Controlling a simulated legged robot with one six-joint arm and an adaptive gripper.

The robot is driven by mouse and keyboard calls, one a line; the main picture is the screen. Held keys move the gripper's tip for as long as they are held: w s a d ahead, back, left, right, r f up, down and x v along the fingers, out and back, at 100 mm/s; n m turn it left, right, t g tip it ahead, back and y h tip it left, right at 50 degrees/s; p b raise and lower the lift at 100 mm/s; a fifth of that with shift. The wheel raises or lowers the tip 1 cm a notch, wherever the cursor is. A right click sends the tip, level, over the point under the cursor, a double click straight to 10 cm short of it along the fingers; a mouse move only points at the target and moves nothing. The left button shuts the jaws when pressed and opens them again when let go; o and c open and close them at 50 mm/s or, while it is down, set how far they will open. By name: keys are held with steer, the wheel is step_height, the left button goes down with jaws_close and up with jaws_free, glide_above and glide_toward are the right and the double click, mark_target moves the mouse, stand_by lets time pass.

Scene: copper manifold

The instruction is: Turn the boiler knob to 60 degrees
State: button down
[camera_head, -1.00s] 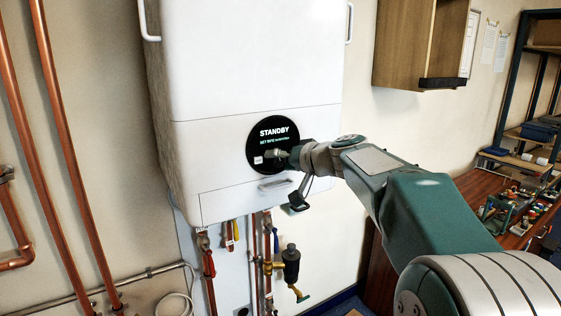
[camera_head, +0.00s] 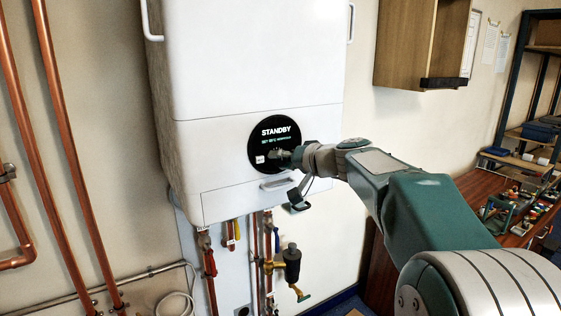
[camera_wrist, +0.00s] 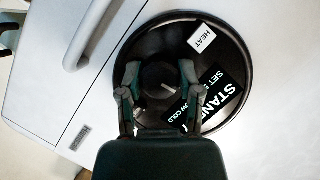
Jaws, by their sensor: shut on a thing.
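The white boiler (camera_head: 245,60) hangs on the wall and carries a round black panel (camera_head: 262,136) reading STANDBY, with smaller text below. The panel also shows in the wrist view (camera_wrist: 236,60), along with a white HEAT label. The dark knob (camera_wrist: 160,82) sits on the panel and has a pale pointer line. My gripper (camera_wrist: 160,84) has one finger on each side of the knob and is shut on it. In the head view my gripper (camera_head: 284,154) reaches the panel from the right and hides the knob.
A drawer-like flap with a handle (camera_head: 277,184) lies just below the panel. Copper pipes and valves (camera_head: 290,262) hang under the boiler. A wooden wall cabinet (camera_head: 420,45) and a cluttered workbench (camera_head: 475,190) stand to the right.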

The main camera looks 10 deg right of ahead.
steer(key=m+y, duration=0.1)
steer(key=m, duration=0.2)
steer(key=shift+d+f+m+t+y, duration=0.1)
steer(key=shift+m+t+y, duration=0.3)
stand_by(0.3)
steer(key=shift+c, duration=1.3)
jaws_free()
steer(key=shift+d, duration=0.1)
steer(key=v, duration=1.2)
steer(key=shift+w+f, duration=0.15)
